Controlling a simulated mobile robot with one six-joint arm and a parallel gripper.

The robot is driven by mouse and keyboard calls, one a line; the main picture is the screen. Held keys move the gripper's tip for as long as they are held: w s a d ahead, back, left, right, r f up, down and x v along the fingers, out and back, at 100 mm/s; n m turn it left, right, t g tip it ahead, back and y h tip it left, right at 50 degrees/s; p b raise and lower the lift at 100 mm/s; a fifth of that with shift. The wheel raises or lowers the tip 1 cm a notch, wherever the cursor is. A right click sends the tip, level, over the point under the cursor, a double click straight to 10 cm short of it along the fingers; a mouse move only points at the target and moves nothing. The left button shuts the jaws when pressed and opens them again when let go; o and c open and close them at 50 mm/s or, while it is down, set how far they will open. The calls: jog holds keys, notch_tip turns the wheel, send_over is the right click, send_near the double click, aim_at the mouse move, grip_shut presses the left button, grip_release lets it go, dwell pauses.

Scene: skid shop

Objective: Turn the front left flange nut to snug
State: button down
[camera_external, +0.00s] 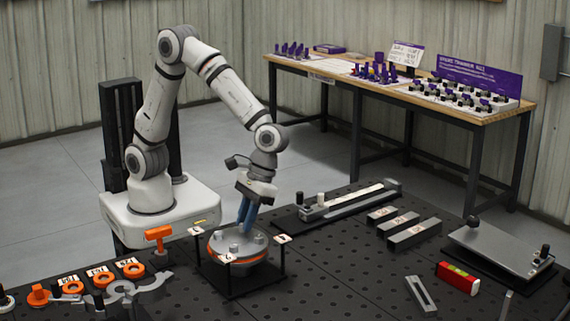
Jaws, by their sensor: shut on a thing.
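The round flange (238,257), grey on top with an orange band, sits in a black frame at the front of the dark perforated table. Small grey nuts stand on its top; one nut (234,248) shows near the middle front. My gripper (243,221) reaches down from above, its blue fingers at the far side of the flange top. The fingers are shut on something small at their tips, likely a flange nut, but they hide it. I cannot tell which nut it is or how tight it sits.
An orange T-handled tool (158,237) stands left of the flange. Orange rings (103,278) and grey clamps lie at the front left. A long rail fixture (345,203), grey bars (413,234) and a red level (458,278) lie to the right. A wooden bench (430,103) stands behind.

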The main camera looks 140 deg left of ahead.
jog(key=m, duration=0.2)
jog(key=m+g+p, duration=0.1)
jog(key=m, duration=0.1)
jog(key=shift+w+r+g, duration=0.1)
jog(key=shift+w+g, duration=0.1)
jog(key=shift+g, duration=0.1)
jog(key=m, duration=0.2)
jog(key=m+g+y+p, duration=0.1)
jog(key=shift+w+d+m, duration=0.15)
jog(key=shift+m, duration=0.25)
jog(key=m, duration=0.2)
jog(key=m+g+y, duration=0.1)
jog(key=m, duration=0.1)
jog(key=shift+w+d+m+p, duration=0.15)
jog(key=shift+m+p, duration=0.15)
jog(key=shift+d+m+g+y, duration=0.15)
jog(key=shift+m+y, duration=0.3)
jog(key=shift+m, duration=0.45)
jog(key=shift+a+m+g+y, duration=0.15)
jog(key=shift+m+y, duration=0.3)
jog(key=shift+m, duration=0.45)
jog(key=shift+d, duration=0.1)
jog(key=c, duration=1.3)
grip_release()
jog(key=b+v, duration=0.1)
jog(key=v, duration=0.6)
jog(key=shift+w+r, duration=0.2)
jog(key=shift+r, duration=0.1)
